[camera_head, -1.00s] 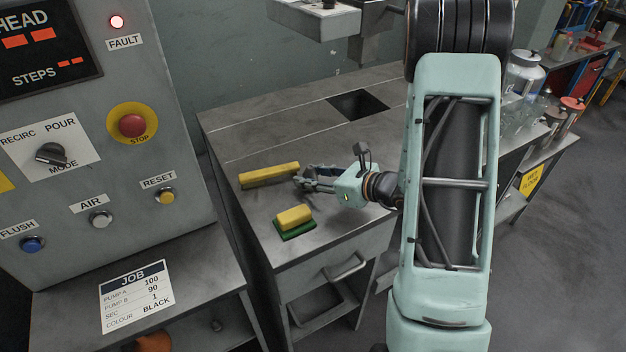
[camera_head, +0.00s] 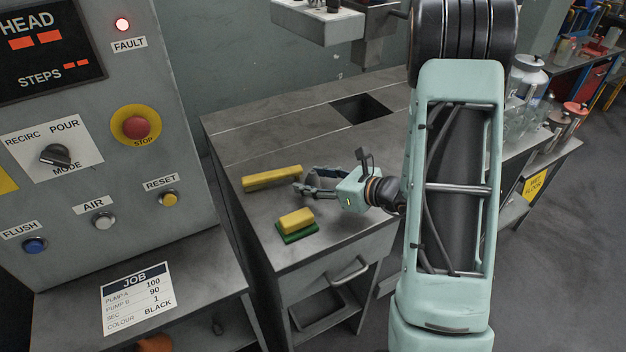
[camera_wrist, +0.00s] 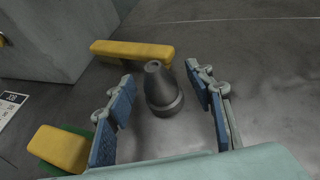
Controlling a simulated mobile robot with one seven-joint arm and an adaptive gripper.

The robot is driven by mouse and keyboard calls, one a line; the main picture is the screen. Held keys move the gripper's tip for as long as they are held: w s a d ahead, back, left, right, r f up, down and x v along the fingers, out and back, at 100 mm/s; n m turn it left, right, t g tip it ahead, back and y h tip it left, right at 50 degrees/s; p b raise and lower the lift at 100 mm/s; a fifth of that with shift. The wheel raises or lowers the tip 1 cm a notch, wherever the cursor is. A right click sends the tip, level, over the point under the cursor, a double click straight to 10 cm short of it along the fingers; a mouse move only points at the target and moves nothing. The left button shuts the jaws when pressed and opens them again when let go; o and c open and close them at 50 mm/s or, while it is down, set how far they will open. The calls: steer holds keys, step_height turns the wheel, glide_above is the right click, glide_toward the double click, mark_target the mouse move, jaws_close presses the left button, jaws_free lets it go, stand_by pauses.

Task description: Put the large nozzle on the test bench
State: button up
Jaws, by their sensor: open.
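A dark grey, cone-shaped nozzle (camera_wrist: 161,90) stands upright on the grey bench top (camera_wrist: 225,45) in the wrist view. My gripper (camera_wrist: 160,78) is open, with one blue-padded finger on each side of the nozzle. Gaps show between the nozzle and both fingers. In the head view my gripper (camera_head: 308,180) is low over the front part of the bench (camera_head: 250,135). I cannot make out the nozzle there, behind the fingers.
A yellow bar (camera_head: 271,177) lies just beyond my gripper. A yellow block on a green pad (camera_head: 297,224) lies near the bench's front edge. The control cabinet (camera_head: 85,200) stands at left. A square opening (camera_head: 361,108) is at the back of the bench.

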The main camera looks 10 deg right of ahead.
steer(key=b+v, duration=0.1)
steer(key=v, duration=1)
steer(key=shift+s+d+r, duration=0.25)
steer(key=shift+s+d, duration=0.05)
steer(key=shift+s, duration=0.05)
